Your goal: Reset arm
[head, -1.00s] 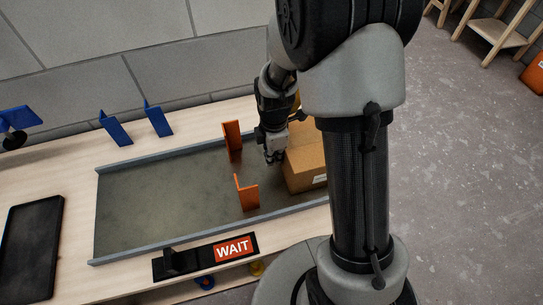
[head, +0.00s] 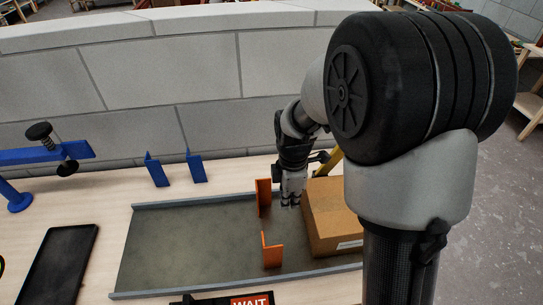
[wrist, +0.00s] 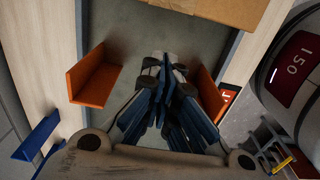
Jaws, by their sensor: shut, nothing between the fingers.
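My gripper (head: 291,203) hangs over the grey channel, between the orange brackets and the cardboard box (head: 333,222), with its fingers together and nothing held. In the wrist view my gripper (wrist: 163,62) points at the channel floor, with the box beyond its tips. Two upright orange brackets, a back one (head: 264,196) and a front one (head: 272,254), stand in the channel to the left of my gripper. The wrist view shows them on either side of my fingers, one at left (wrist: 94,80) and one at right (wrist: 207,93). I cannot tell whether my fingertips touch anything.
The shallow channel (head: 185,240) is empty left of the brackets. A black tray (head: 62,262) and a blue clamp-like fixture (head: 50,155) are at the left. Two small blue brackets, left (head: 157,170) and right (head: 196,167), stand behind, before a grey block wall (head: 200,75). A WAIT sign (head: 250,301) is in front.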

